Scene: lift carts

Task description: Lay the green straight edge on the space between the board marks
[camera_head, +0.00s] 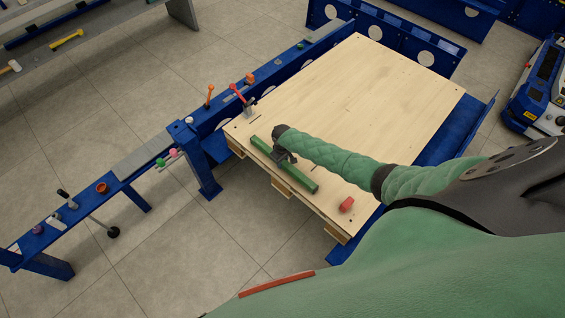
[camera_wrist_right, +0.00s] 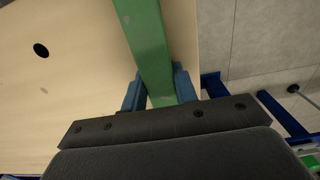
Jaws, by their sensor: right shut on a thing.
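The green straight edge (camera_head: 302,180) is a long bar near the left front edge of the pale wooden board (camera_head: 345,105), roughly parallel to that edge. My right gripper (camera_head: 285,157) is shut on it near its middle. In the right wrist view the green straight edge (camera_wrist_right: 146,38) runs between the two blue fingers of the right gripper (camera_wrist_right: 160,90). I cannot tell whether the bar touches the board. A dark round mark (camera_wrist_right: 41,50) shows on the board in the right wrist view. Other marks are too small to tell. My left gripper is not in view.
A red-handled clamp (camera_head: 240,96) stands at the left corner. A blue rail (camera_head: 180,130) with several small tools runs along the left. The board's middle and far part are clear.

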